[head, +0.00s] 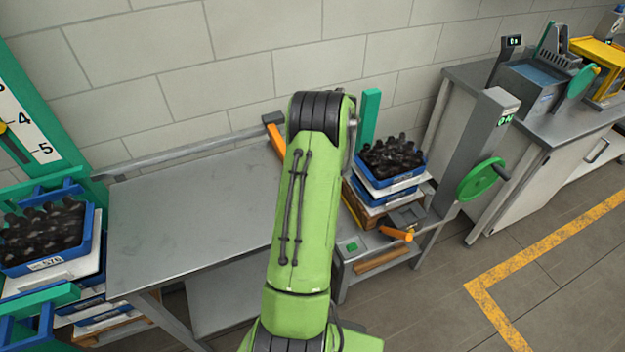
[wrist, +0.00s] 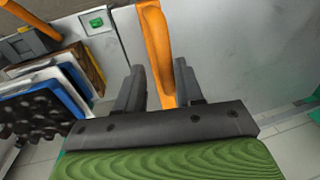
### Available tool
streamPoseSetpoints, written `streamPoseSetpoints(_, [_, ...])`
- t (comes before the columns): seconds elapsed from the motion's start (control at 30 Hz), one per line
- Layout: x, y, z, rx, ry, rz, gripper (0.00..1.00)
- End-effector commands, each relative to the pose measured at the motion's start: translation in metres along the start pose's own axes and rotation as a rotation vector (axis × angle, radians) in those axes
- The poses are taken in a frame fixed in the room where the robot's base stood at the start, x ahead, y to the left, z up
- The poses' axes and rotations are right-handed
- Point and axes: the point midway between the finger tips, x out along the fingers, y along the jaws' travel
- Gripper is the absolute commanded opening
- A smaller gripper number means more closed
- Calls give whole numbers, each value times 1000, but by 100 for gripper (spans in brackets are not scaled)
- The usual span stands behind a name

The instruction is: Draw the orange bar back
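The orange bar (head: 277,139) shows in the head view just left of my green arm, at the right end of a grey rail along the back of the metal table. Its lower part is hidden behind my arm. In the wrist view the orange bar (wrist: 156,40) runs down from the top edge into the space between the two dark fingers of my gripper (wrist: 159,88). The fingers stand apart, one on each side of the bar. I cannot tell whether either finger touches it. My gripper is hidden behind the arm in the head view.
A grey metal table (head: 180,215) has a bare top. Blue crates of dark bottles (head: 392,160) are stacked to the right, beside a smaller orange handle (head: 396,233). Another crate stack (head: 45,263) stands at the left. A green wheel (head: 481,180) is on a grey post.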

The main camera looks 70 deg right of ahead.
Motion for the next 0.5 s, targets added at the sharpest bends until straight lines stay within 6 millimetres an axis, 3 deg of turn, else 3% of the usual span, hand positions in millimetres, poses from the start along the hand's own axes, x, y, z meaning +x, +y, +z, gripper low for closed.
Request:
streamPoseSetpoints(0.33, [-1, -2, 0, -2, -3, -5, 44])
streamPoseSetpoints(0.5, [-33, -1, 0, -3, 1, -3, 44])
